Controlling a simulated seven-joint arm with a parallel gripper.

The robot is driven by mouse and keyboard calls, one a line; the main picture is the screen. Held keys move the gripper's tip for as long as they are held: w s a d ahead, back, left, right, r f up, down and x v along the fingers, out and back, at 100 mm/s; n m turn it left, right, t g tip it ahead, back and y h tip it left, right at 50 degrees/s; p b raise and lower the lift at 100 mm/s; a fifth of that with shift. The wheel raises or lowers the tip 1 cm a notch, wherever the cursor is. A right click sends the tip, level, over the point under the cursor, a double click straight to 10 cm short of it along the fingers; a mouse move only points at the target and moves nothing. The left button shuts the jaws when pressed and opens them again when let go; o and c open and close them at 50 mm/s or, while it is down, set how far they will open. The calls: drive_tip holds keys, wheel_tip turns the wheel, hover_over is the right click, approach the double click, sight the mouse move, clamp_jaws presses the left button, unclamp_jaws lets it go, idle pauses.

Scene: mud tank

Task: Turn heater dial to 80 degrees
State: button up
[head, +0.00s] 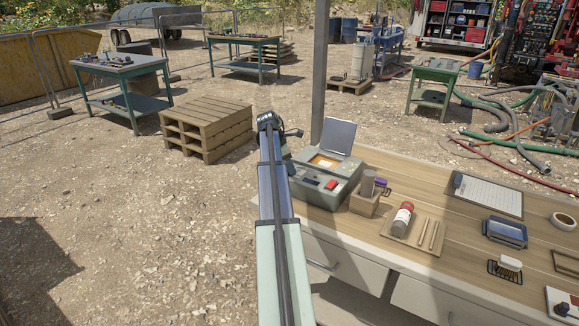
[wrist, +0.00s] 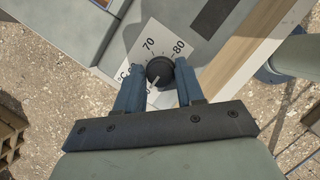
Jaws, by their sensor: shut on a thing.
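The heater (head: 325,178) is a grey-green box with an open lid and a red switch on the bench's near left corner. Its round black dial (wrist: 160,71) shows in the wrist view on a white scale plate (wrist: 150,32). The marks 70 and 80 are readable beyond the dial; other marks are partly hidden by the left finger. A pale line shows on the dial's near-left part, but I cannot tell its exact reading. My gripper (wrist: 160,72) has its two blue fingers closed on the dial's sides. In the head view the dial is hidden beside my arm's end.
The wooden bench (head: 400,262) holds a small wooden holder (head: 367,200), a red and white canister (head: 402,219) on a board, and a blue tray (head: 505,232) to the right. A metal post (head: 319,75) stands behind the heater. Pallets (head: 206,128) stand on gravel to the left.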

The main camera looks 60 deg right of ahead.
drive_tip(key=c, duration=0.4)
drive_tip(key=shift+m, duration=0.3)
drive_tip(key=shift+w+d+m+g+y, duration=0.1)
drive_tip(key=shift+m+g+y, duration=0.3)
drive_tip(key=shift+m, duration=0.6)
drive_tip(key=m+y, duration=0.1)
drive_tip(key=m, duration=0.2)
drive_tip(key=shift+d+m, duration=0.1)
drive_tip(key=shift+m, duration=0.2)
drive_tip(key=m+y, duration=0.1)
drive_tip(key=m, duration=0.2)
drive_tip(key=m+y, duration=0.1)
drive_tip(key=m, duration=0.2)
drive_tip(key=shift+d+y, duration=0.1)
drive_tip(key=shift+y, duration=0.2)
